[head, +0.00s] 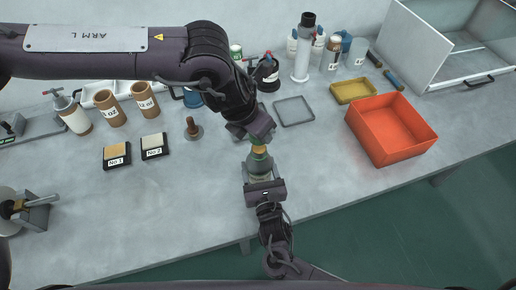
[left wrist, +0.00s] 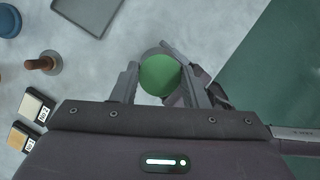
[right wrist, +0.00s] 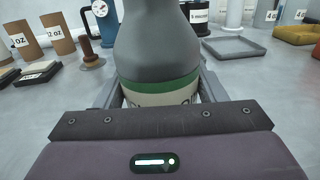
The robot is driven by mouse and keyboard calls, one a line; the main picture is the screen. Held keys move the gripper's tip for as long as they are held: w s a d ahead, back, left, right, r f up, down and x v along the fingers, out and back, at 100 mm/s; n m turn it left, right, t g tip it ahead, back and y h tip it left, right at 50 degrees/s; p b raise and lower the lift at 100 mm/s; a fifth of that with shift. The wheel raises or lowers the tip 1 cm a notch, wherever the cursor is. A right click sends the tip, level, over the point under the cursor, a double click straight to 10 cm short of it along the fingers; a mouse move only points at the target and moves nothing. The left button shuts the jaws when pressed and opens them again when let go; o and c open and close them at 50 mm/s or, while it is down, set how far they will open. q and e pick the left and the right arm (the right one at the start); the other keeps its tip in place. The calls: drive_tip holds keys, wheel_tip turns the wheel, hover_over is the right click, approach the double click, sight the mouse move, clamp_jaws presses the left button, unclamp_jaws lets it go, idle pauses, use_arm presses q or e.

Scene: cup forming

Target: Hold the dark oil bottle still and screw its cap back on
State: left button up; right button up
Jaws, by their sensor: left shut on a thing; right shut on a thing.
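The dark oil bottle (head: 260,165) stands upright near the front of the bench. In the right wrist view, its grey-green shoulder (right wrist: 158,45) rises above a green band and a cream label. My right gripper (head: 264,184) is shut around the bottle's lower body from the front; its fingers show on both sides of the label (right wrist: 160,97). My left gripper (head: 257,138) reaches down over the bottle's top. In the left wrist view, its fingers (left wrist: 168,88) are shut on the round green cap (left wrist: 160,74). The neck and the cap's seating are mostly hidden, so I cannot tell how the threads sit.
A red-orange bin (head: 391,130) and a yellow tray (head: 353,91) stand to the right. A grey square tray (head: 294,111) lies behind the bottle. A brown-handled stamp (head: 193,129) and two labelled blocks (head: 117,155) are to the left. The bench's front right is clear.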

sight(260, 147)
use_arm(q)
drive_tip(key=shift+f, duration=1.4)
drive_tip(key=shift+f, duration=0.9)
drive_tip(key=shift+f, duration=0.6)
